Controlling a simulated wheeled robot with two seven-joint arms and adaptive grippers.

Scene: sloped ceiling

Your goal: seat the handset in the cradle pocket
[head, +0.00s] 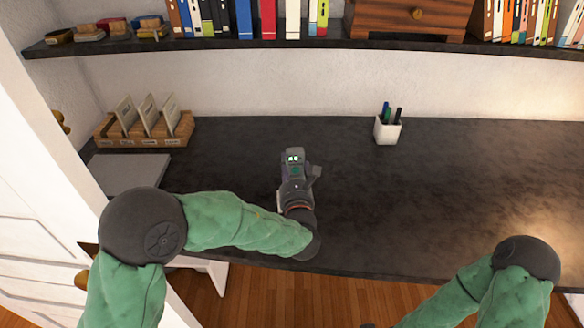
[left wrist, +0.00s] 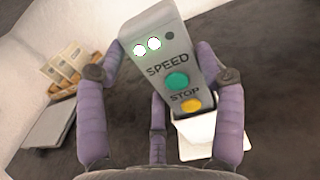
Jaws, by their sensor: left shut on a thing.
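The handset (left wrist: 172,65) is a grey box with two lit round lights, one dark one, the words SPEED and STOP, a green button and a yellow button. My left gripper (left wrist: 160,95) is shut on it, with purple fingers on both sides. In the head view, the left gripper (head: 297,178) holds the handset (head: 292,158) over the middle of the desk. A white piece (left wrist: 226,133), seemingly the cradle, shows behind the handset's lower end. Its pocket is hidden, and I cannot tell whether the two touch.
A wooden rack with upright cards (head: 145,128) and a flat grey slab (head: 128,172) are at the left of the dark desk (head: 460,185). A white pen cup (head: 387,130) stands at the back. A book shelf (head: 330,42) overhangs the rear. The desk's right side is clear.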

